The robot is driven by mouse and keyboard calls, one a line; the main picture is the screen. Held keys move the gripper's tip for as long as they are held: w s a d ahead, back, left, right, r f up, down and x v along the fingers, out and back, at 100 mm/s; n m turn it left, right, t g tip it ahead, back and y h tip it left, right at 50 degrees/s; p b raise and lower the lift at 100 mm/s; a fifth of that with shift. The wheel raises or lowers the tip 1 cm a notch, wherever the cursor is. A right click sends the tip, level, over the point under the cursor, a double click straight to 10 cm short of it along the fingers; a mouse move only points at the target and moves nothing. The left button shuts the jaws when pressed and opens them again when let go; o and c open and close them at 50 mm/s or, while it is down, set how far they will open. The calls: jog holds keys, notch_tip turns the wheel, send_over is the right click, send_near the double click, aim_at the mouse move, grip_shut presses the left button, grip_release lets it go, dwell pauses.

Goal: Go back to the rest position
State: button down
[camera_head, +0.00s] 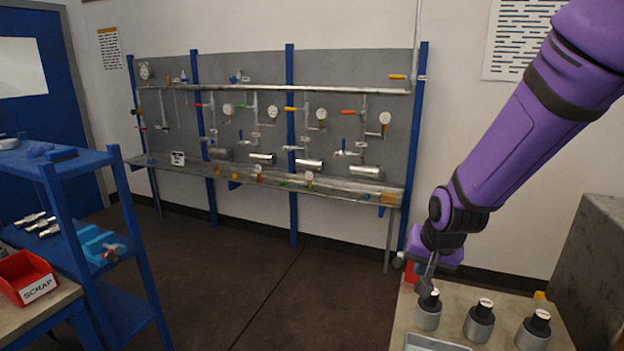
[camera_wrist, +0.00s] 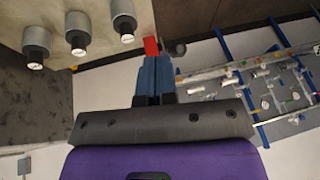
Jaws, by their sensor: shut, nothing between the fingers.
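My gripper (camera_head: 426,287) hangs from my purple arm on the right of the head view, over the near bench top. Its fingertips overlap the top of the leftmost vessel in that view. In the wrist view my gripper (camera_wrist: 153,68) is shut and empty, with the vessels off to one side, apart from it. Three grey flanged vessels with black necks and pale tops stand upright in a row: the left one (camera_head: 428,316), the middle one (camera_head: 479,327) and the right one (camera_head: 532,337).
The vessels' bench (camera_head: 455,306) also holds a grey tray (camera_head: 432,343). A red object (camera_head: 412,270) is behind my gripper. A blue shelf cart (camera_head: 130,225) and a red SCRAP bin (camera_head: 25,280) stand left. A gauge panel (camera_head: 250,90) lines the back wall. The middle floor is clear.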

jog(key=s+d+r+n, duration=0.2)
jog(key=s+d+r, duration=0.1)
jog(key=s+r, duration=0.6)
jog(key=s+d+r+n, duration=0.1)
jog(key=s+d+r, duration=0.3)
jog(key=s+r, duration=0.6)
jog(key=s, duration=0.3)
jog(key=shift+s+r+n+t+h, duration=0.25)
jog(key=shift+n+t+h, duration=0.05)
jog(key=shift+n, duration=0.1)
jog(key=shift+w, duration=0.1)
